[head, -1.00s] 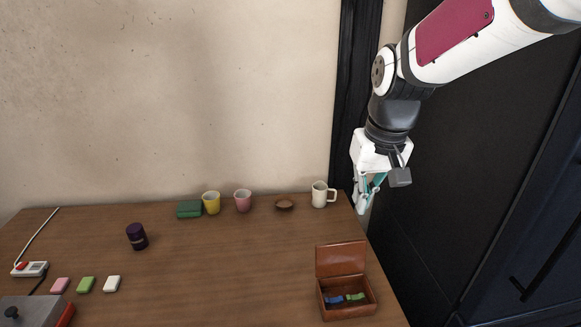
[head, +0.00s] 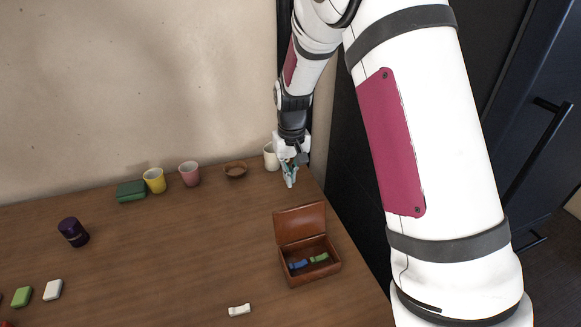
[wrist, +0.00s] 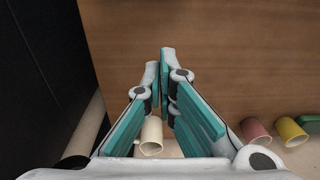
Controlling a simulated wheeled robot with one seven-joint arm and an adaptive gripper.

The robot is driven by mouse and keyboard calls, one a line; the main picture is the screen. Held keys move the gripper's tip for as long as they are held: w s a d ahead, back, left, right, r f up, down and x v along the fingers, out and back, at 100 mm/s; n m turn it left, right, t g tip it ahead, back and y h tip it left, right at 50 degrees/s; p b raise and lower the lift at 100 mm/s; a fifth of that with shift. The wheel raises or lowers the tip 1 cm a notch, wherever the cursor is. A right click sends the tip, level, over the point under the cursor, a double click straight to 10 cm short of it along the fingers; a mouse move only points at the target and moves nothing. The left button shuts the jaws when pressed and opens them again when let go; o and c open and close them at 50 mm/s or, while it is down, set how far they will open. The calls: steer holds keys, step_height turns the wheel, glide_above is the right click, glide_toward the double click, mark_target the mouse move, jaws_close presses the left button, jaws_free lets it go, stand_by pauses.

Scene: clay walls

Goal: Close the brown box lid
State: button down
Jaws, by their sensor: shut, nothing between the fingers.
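The brown box (head: 313,271) stands on the wooden table near its right edge. Its lid (head: 301,225) is raised, leaning up at the back side of the box. A blue piece (head: 298,265) and a green piece (head: 319,258) lie inside. My gripper (head: 290,182) is behind the box, near the table's back right corner and in front of the white mug. Its fingers, also in the wrist view (wrist: 160,70), are closed together and hold nothing. The box does not show in the wrist view.
The white mug (head: 270,157) stands right by my gripper. A white piece (head: 239,310) lies in front. The table's middle is clear.

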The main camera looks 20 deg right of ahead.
mark_target(299, 220)
steer(key=shift+s+f+p, duration=0.45)
steer(key=shift+s+f, duration=1.35)
steer(key=shift+f, duration=0.1)
